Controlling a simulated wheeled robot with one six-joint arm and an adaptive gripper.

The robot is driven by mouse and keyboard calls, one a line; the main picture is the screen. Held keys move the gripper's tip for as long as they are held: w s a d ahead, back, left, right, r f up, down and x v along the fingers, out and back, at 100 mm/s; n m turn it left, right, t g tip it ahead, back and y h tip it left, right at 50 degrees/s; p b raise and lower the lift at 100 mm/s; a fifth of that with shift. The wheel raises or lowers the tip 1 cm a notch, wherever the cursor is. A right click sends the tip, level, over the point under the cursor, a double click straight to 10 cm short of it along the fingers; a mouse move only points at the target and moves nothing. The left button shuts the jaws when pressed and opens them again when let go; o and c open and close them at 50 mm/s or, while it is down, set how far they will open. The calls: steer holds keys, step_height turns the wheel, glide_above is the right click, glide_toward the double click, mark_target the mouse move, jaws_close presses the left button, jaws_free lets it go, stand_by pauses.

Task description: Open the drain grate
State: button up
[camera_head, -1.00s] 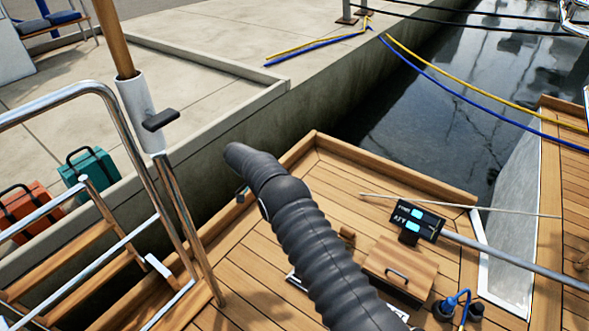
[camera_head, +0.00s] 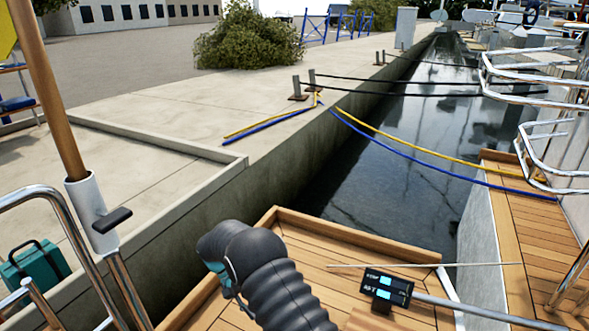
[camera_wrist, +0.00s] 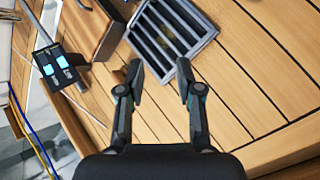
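The drain grate (camera_wrist: 172,36) is a dark metal frame with parallel slats, set in the wooden deck at the top of the wrist view. It appears closed. My gripper (camera_wrist: 161,72) is open and empty, its two black fingers apart. In the picture its fingertips lie just below the grate's near edge; the height above the deck is hard to tell. The grate does not show in the head view, where my dark, sleeved arm reaches over the deck and its end (camera_head: 216,272) is partly seen.
A display unit with two lit cyan panels (camera_head: 386,290) sits on a grey bar; it also shows in the wrist view (camera_wrist: 55,65). A wooden box (camera_wrist: 95,28) stands beside the grate. Steel rails (camera_head: 100,255) are left. Planked deck (camera_wrist: 245,75) right of the grate is clear.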

steer(key=s+d+r+t+y+p, duration=0.15)
steer(key=d+r, duration=0.25)
steer(key=r, duration=0.4)
steer(key=s+d+r+n+y+p, duration=0.1)
steer(key=s+d+r+y, duration=0.2)
steer(key=r, duration=0.4)
steer(key=s+d+r+t+y+p, duration=0.1)
steer(key=s+d+r, duration=0.25)
steer(key=r, duration=0.45)
steer(key=s+d+r+m+t+y+p, duration=0.1)
steer(key=s+d+r+t+p, duration=0.2)
steer(key=s+d+r, duration=0.5)
steer(key=s+d+r+m+t+p, duration=0.2)
steer(key=s+d+r, duration=0.7)
steer(key=r, duration=0.5)
steer(key=shift+s+r+m+t+y+p, duration=0.35)
steer(key=shift+s+t+p, duration=0.35)
steer(key=shift+s+t, duration=0.35)
